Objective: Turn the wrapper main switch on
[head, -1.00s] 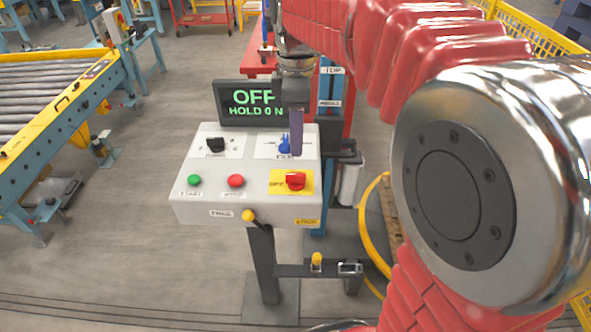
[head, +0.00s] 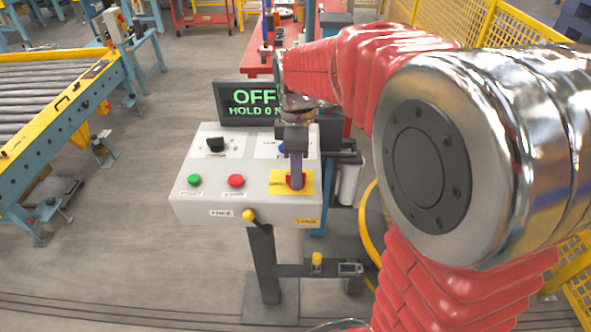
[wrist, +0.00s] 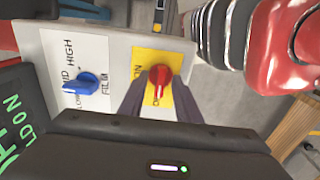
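The main switch is a red rotary knob (head: 297,181) on a yellow plate (head: 276,184) at the right of the grey control box (head: 200,209). The display (head: 246,97) behind the box reads "OFF" and "HOLD 0", partly covered by my arm. My gripper (head: 297,186) is over the knob in the head view. In the wrist view the red knob (wrist: 160,78) lies just beyond and between the two dark fingertips (wrist: 160,88), which stand apart. I cannot tell whether either finger touches it.
A blue selector knob (wrist: 87,83) sits beside the yellow plate. A roller conveyor (head: 55,95) stands at left.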

